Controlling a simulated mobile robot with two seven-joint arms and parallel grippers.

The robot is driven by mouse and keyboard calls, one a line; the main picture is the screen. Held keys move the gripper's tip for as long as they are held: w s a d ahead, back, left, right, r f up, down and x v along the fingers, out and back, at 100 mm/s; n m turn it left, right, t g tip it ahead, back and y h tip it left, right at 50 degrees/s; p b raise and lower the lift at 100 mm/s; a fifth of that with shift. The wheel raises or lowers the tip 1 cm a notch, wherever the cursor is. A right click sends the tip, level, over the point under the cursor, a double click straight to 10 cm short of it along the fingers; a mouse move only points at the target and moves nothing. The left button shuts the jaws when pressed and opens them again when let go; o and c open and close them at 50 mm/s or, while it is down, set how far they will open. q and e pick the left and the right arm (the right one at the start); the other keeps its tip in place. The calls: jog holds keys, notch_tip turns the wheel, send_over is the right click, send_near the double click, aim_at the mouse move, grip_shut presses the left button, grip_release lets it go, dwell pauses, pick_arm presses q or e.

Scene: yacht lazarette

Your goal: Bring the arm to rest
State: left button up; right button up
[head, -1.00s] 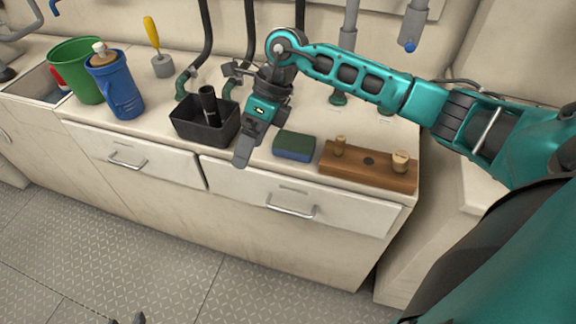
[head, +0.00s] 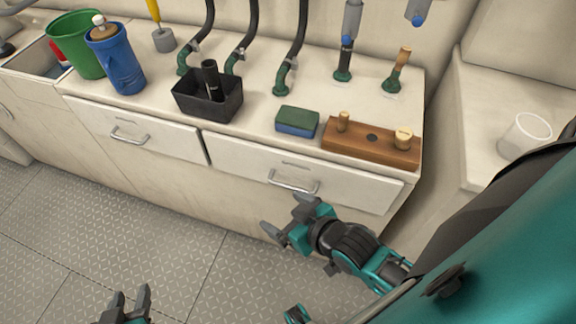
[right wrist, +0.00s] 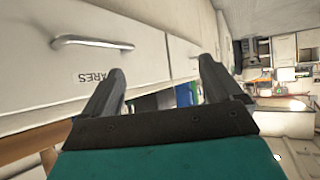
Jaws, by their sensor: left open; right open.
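My right arm is teal with dark joints and is folded low at the lower right of the head view. My right gripper (head: 287,218) is open and empty, in front of the right drawer (head: 300,170), below its handle. In the right wrist view its two grey fingers (right wrist: 165,85) stand apart with nothing between them. My left gripper (head: 130,304) shows only by its dark fingertips at the bottom edge of the head view. It is open and empty, above the floor.
The counter holds a green bucket (head: 75,45), a blue jug (head: 117,62), a black bin (head: 208,98), a sponge (head: 297,121) and a wooden block with pegs (head: 372,146). Several hoses rise behind them. A white cup (head: 525,135) stands at right. The floor (head: 100,220) is clear.

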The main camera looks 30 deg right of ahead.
jog(key=p, duration=0.1)
jog(key=r+p, duration=0.2)
jog(key=shift+s+d+r+p, duration=0.15)
jog(key=shift+s+d+p, duration=0.15)
jog(key=shift+s+d, duration=0.1)
dwell(0.9)
